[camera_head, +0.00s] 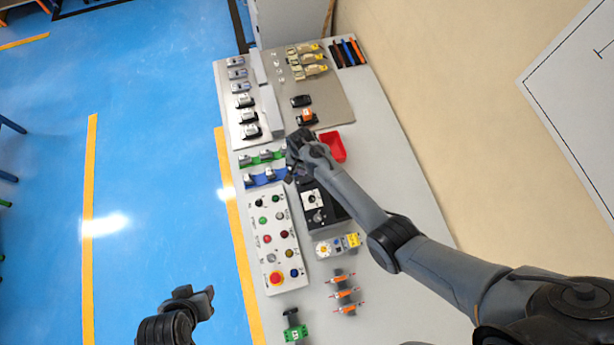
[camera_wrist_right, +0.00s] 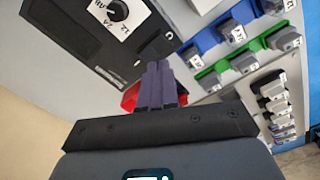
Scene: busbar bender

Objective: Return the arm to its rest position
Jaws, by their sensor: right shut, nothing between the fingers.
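My right arm (camera_head: 355,195) reaches in from the lower right over the table. Its gripper (camera_head: 292,172) is above the table, near the blue and green switch rows and the black dial unit. In the right wrist view the fingers of the right gripper (camera_wrist_right: 160,85) are together with nothing between them. They overlap the red bin in that view; I cannot tell their height above it. My left gripper (camera_head: 195,298) is at the bottom left over the blue floor, clear of the table. Its fingertips are too unclear to judge.
The table (camera_head: 390,310) holds a red bin (camera_head: 333,147), a black dial unit (camera_head: 329,213), a push-button panel (camera_head: 273,238), a blue switch row (camera_wrist_right: 210,38), a green switch row (camera_wrist_right: 212,76) and orange-handled parts (camera_head: 343,294). Blue floor (camera_head: 150,170) lies left, a beige wall or floor surface right.

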